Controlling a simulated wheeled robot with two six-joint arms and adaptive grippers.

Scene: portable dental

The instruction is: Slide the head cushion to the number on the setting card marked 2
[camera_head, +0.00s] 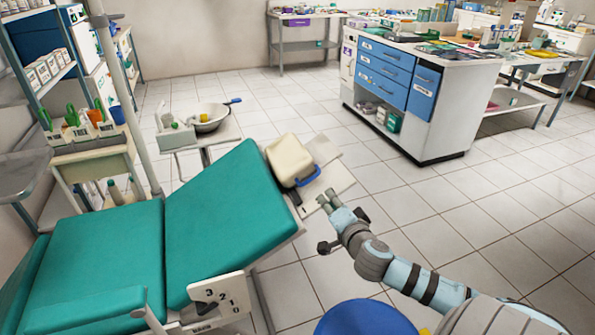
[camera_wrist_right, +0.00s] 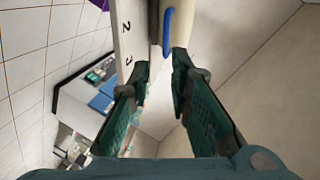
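The cream head cushion (camera_head: 290,158) sits at the top end of the teal reclined backrest, with a blue handle (camera_head: 309,176) on its near right side. A pale plate (camera_head: 335,180) extends beyond it. In the right wrist view this plate (camera_wrist_right: 128,35) bears the numbers 2 and 3, and the blue handle (camera_wrist_right: 167,35) lies just beyond the fingertips. My right gripper (camera_head: 325,203) is close to the handle. In the wrist view it is open (camera_wrist_right: 163,62), with nothing between its fingers. My left gripper is out of view. I cannot identify the setting card.
The teal dental chair (camera_head: 100,260) fills the left. A white plate with 3, 2, 1, 0 (camera_head: 217,292) is on its near side. A blue round seat (camera_head: 364,318) is below my right arm. A basin (camera_head: 207,116) stands behind. A cabinet (camera_head: 425,90) is farther right, with clear floor before it.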

